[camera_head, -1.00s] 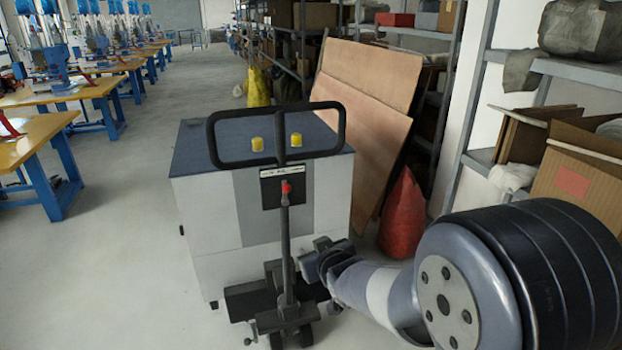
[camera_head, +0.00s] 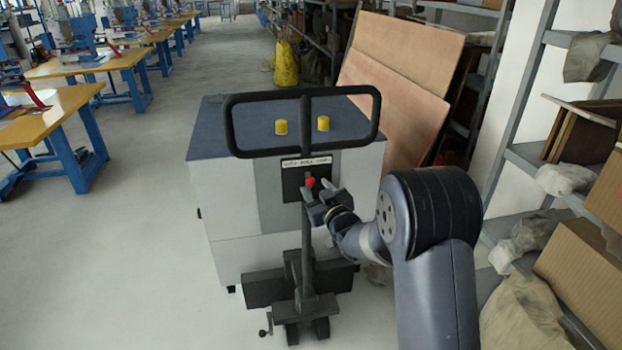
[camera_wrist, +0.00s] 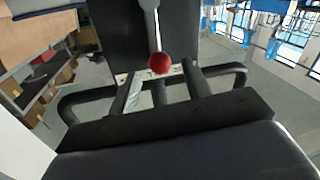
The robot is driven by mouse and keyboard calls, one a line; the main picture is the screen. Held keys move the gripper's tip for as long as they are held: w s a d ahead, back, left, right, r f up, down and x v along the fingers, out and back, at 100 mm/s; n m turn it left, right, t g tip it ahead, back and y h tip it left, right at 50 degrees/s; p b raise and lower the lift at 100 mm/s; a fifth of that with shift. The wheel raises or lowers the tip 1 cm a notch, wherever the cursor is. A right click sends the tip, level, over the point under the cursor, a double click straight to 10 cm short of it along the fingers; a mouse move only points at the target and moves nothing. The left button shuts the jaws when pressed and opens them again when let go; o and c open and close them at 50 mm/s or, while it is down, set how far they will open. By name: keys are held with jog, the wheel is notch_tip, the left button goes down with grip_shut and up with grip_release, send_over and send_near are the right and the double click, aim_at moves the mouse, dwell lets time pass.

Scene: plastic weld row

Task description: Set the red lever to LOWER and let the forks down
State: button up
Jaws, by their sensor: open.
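The red lever's round knob (camera_head: 310,182) sits on the pallet truck's upright tiller, just under the loop handle (camera_head: 229,128). My gripper (camera_head: 317,190) is at the knob's height, coming from the right, with its jaws apart around or just short of it. In the wrist view the red knob (camera_wrist: 159,63) shows between the two dark fingertips of my gripper (camera_wrist: 160,71), with space on both sides. I cannot tell how deep it lies between them. The lever's setting cannot be read. The forks are hidden by the truck's base (camera_head: 268,288) and the grey-white cabinet (camera_head: 232,200).
Two yellow caps (camera_head: 281,127) stand on the cabinet's dark top, behind the handle. Brown boards (camera_head: 395,95) lean behind it. Shelving (camera_head: 520,120) with boxes and bags crowds the right side. The floor (camera_head: 130,240) to the left is open, with yellow-topped benches (camera_head: 60,105) beyond.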

aim_at(312, 184)
jog(key=shift+p+x, duration=0.4)
jog(key=shift+x, duration=1.9)
grip_shut()
